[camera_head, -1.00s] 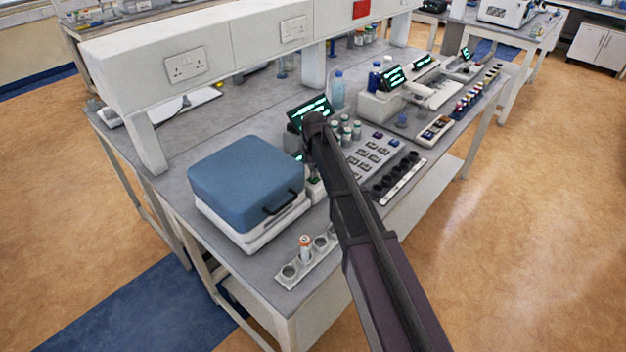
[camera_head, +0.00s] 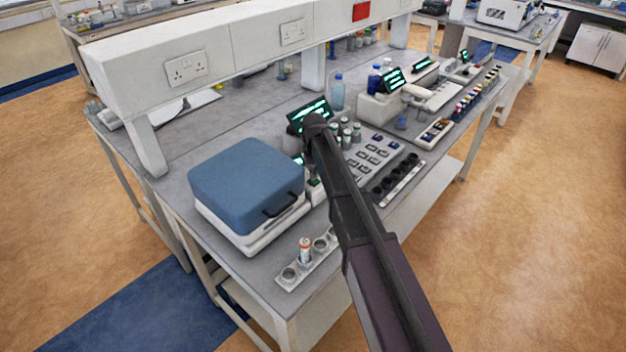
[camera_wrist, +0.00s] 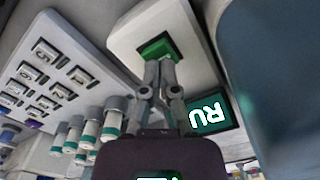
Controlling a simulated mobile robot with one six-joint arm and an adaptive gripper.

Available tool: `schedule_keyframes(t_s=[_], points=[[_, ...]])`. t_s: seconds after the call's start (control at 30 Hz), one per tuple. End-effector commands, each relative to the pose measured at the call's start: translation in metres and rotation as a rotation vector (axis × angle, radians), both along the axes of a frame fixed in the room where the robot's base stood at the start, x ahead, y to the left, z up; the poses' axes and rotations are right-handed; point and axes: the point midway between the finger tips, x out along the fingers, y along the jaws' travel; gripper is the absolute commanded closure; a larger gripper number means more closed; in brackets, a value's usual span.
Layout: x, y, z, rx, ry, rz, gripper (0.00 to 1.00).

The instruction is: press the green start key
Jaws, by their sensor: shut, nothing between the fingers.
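The green start key (camera_wrist: 157,47) sits on a pale panel in the wrist view. My gripper (camera_wrist: 160,66) is shut and empty, with its fingertips at the key's near edge and overlapping it in the picture. I cannot tell whether they touch or press it. A dark display (camera_wrist: 210,112) with bright upside-down letters, "RU" readable, stands beside the gripper. In the head view the key shows as a small green spot (camera_head: 314,183) beside the blue-lidded machine, and my arm hides most of my gripper.
The blue-lidded machine (camera_head: 245,185) stands close on the left. Capped bottles (camera_wrist: 88,135) and a panel of grey keys (camera_wrist: 55,75) lie on the other side. A tube rack (camera_head: 290,274) is at the bench's front edge. A tilted screen (camera_head: 308,112) stands behind my arm.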

Motion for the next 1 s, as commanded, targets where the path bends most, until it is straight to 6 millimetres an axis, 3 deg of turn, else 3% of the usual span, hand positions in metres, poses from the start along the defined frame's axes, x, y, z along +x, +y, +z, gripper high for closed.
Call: schedule_keyframes(t_s=[0.6,1.0], points=[[0.000,0.000,0.028,0.000,0.000,0.000,1.00],[0.000,0.001,0.030,0.000,0.000,0.001,1.00]])
